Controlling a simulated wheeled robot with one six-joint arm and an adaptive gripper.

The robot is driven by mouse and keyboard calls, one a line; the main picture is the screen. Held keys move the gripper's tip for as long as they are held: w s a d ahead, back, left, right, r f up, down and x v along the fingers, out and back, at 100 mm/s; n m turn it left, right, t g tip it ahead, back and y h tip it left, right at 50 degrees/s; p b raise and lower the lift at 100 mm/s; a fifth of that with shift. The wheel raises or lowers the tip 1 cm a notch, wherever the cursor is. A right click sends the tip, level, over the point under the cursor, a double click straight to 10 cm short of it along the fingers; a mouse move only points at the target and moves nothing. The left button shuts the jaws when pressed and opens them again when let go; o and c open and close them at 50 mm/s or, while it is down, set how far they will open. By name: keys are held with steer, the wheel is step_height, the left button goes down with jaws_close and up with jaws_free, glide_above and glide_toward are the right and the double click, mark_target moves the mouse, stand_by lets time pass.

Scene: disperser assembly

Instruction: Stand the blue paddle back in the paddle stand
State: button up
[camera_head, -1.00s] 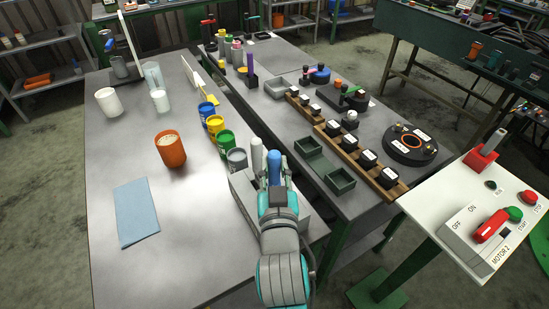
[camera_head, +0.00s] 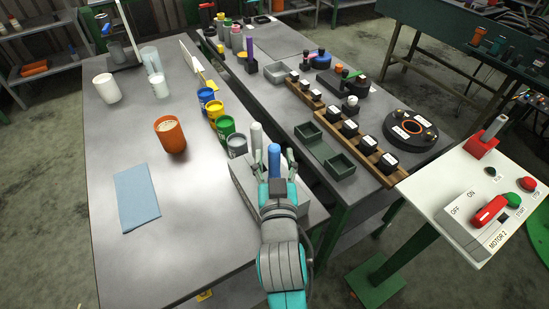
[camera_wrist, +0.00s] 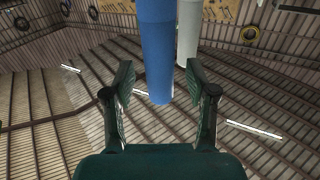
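The blue paddle (camera_head: 274,158) shows as an upright blue handle beside a white handle (camera_head: 256,137) at the grey paddle stand (camera_head: 243,186), in the lower middle of the head view. Its lower part and the slot are hidden by my gripper and arm. My gripper (camera_head: 275,160) is around the blue handle with its fingers apart.
Grey, green, yellow and blue cans (camera_head: 226,127) stand in a row behind the stand. An orange cup (camera_head: 171,137) and a blue cloth (camera_head: 137,197) are on the left table. A wooden rack (camera_head: 362,150) and green tray (camera_head: 325,153) are on the right table.

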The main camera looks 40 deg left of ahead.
steer(key=v, duration=1.2)
stand_by(0.5)
steer(key=s+d+f+m+t+h, duration=0.1)
steer(key=d+f+h, duration=0.1)
steer(key=d+f, duration=0.7)
steer(key=s+d+f+m+h, duration=0.2)
steer(key=d+f+h, duration=0.15)
steer(key=d, duration=0.85)
steer(key=s+d+f+m+h, duration=0.3)
steer(key=s+d+m+h, duration=0.2)
steer(key=s+d, duration=1)
steer(key=s+h, duration=0.1)
steer(key=s, duration=0.2)
steer(key=shift+d, duration=0.3)
steer(key=shift+s+f, duration=0.1)
steer(key=shift+f, duration=0.05)
